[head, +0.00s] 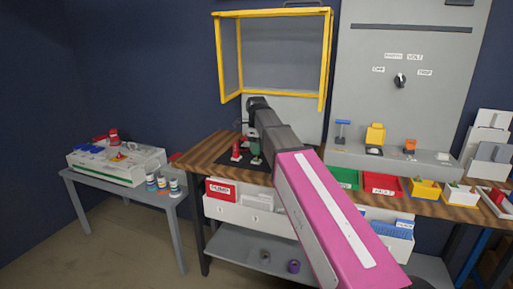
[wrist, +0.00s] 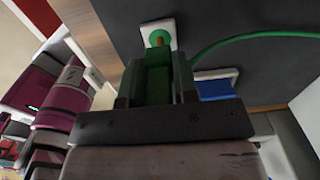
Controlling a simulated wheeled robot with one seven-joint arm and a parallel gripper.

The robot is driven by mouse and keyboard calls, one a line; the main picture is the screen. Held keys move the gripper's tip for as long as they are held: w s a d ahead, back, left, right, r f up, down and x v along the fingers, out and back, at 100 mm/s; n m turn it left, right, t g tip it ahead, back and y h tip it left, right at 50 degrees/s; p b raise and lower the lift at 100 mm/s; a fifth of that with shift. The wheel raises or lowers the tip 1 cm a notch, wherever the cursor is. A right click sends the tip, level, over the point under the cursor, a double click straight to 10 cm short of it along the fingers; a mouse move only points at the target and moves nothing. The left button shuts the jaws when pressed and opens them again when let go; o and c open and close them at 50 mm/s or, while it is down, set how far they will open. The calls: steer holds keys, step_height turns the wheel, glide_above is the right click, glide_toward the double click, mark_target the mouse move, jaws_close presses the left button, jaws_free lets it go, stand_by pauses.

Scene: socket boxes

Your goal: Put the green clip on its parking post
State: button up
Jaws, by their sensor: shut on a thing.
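My gripper (wrist: 158,78) is shut on the green clip (wrist: 158,86), with one dark finger on each side of it. The clip points toward a white plate with a green round part (wrist: 158,37), which looks like the parking post. A small brass-coloured bit shows between the clip's tip and the green part. I cannot tell whether they touch. A green cable (wrist: 240,37) curves off to the right. In the head view the green clip (head: 256,158) shows low over the dark mat on the wooden bench, below my wrist; my arm hides part of this area.
A red piece on a white base (head: 237,153) stands just left of the clip. A blue piece on a white plate (wrist: 214,88) lies right of the gripper. A yellow-framed guard (head: 273,12) is above the bench. Coloured trays (head: 383,184) line the bench to the right.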

steer(key=shift+f, duration=0.1)
stand_by(0.3)
steer(key=shift+f, duration=0.7)
steer(key=shift+f, duration=0.45)
steer(key=o, duration=0.9)
steer(key=shift+o, duration=0.2)
step_height(320, 180, up, 11)
steer(key=shift+f, duration=0.1)
